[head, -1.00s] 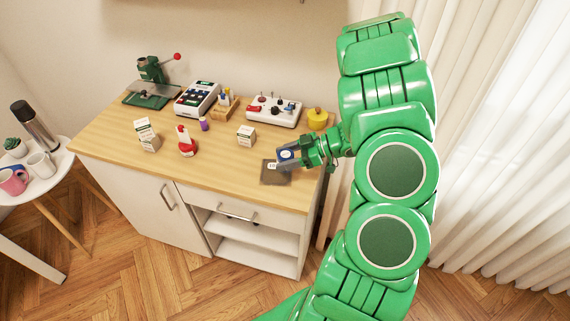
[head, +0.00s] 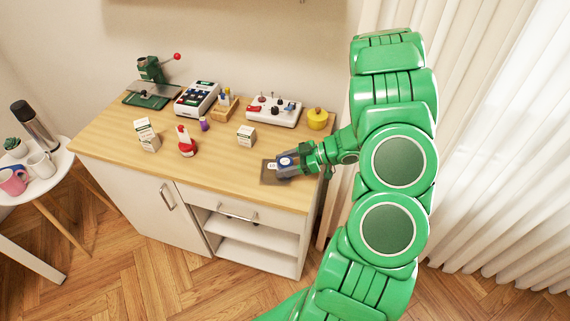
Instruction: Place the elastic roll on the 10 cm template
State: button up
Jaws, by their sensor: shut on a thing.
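The template (head: 268,179) is a flat dark brown-grey square with a small white label, lying near the front right corner of the wooden cabinet top. My gripper (head: 284,164) is shut on the elastic roll (head: 285,160), a small blue and white roll, over the right part of the template. The fingers hide part of the roll and part of the template. I cannot tell whether the roll touches the template or is held just above it.
On the cabinet top (head: 220,180) stand a small white box (head: 246,136), a white control box with knobs (head: 274,111), a yellow pot (head: 317,118), a red and white bottle (head: 186,143) and another white box (head: 147,135). The front middle is clear.

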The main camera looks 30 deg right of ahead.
aim_at(292, 161)
jog(key=o, duration=1)
jog(key=shift+f, duration=0.1)
jog(key=shift+o, duration=0.2)
jog(key=shift+s+d+r, duration=0.1)
jog(key=shift+d+r, duration=0.1)
jog(key=shift+v, duration=1.2)
jog(key=shift+s+d+r, duration=0.1)
jog(key=shift+r, duration=0.2)
notch_tip(292, 161, up, 6)
jog(key=shift+r, duration=0.25)
